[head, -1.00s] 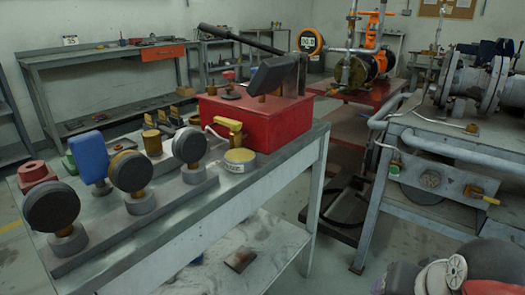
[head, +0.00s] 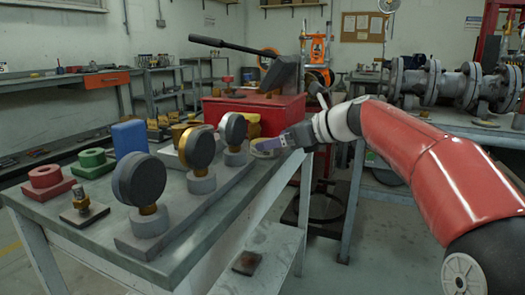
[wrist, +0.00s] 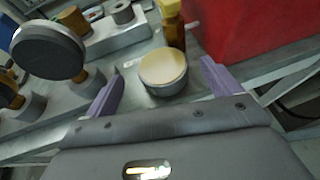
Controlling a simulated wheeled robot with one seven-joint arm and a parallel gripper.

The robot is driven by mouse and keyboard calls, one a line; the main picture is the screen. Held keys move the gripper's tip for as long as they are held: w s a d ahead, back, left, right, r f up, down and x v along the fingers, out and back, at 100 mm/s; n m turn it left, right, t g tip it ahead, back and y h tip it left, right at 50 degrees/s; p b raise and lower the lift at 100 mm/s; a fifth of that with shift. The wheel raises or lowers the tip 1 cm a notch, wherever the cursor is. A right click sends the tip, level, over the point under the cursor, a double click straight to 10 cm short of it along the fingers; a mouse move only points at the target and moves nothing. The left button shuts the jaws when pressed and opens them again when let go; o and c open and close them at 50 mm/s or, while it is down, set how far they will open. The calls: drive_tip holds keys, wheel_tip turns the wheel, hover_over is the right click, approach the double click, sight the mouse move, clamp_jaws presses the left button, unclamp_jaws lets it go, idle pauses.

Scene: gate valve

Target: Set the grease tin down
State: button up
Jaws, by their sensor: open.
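The grease tin (wrist: 163,68), a short round grey can with a cream top, stands upright on the grey bench top beside the red box (wrist: 245,35). In the wrist view it appears between the two purple fingertips of my gripper (wrist: 162,72), with a visible gap on each side. My gripper is open and holds nothing. In the head view my gripper (head: 268,146) reaches in from the right at the bench edge, and its fingers partly cover the tin (head: 259,153). I cannot tell how far the fingers reach around it.
Gauges (head: 143,184) on a grey rail stand left of the tin. A blue block (head: 129,138), red part (head: 46,178) and green part (head: 92,160) sit farther left. The red box (head: 252,112) with a long lever stands behind. Flanged pipework (head: 430,84) is at the right.

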drive_tip(key=x, duration=0.4)
drive_tip(key=shift+d+f+b, duration=0.2)
drive_tip(key=shift+f+b, duration=0.1)
drive_tip(key=shift+b, duration=0.05)
drive_tip(key=shift+w+a+f, duration=0.15)
drive_tip(key=shift+w+a, duration=0.15)
drive_tip(key=shift+a, duration=0.15)
drive_tip(key=c, duration=1.1)
drive_tip(key=shift+c, duration=1)
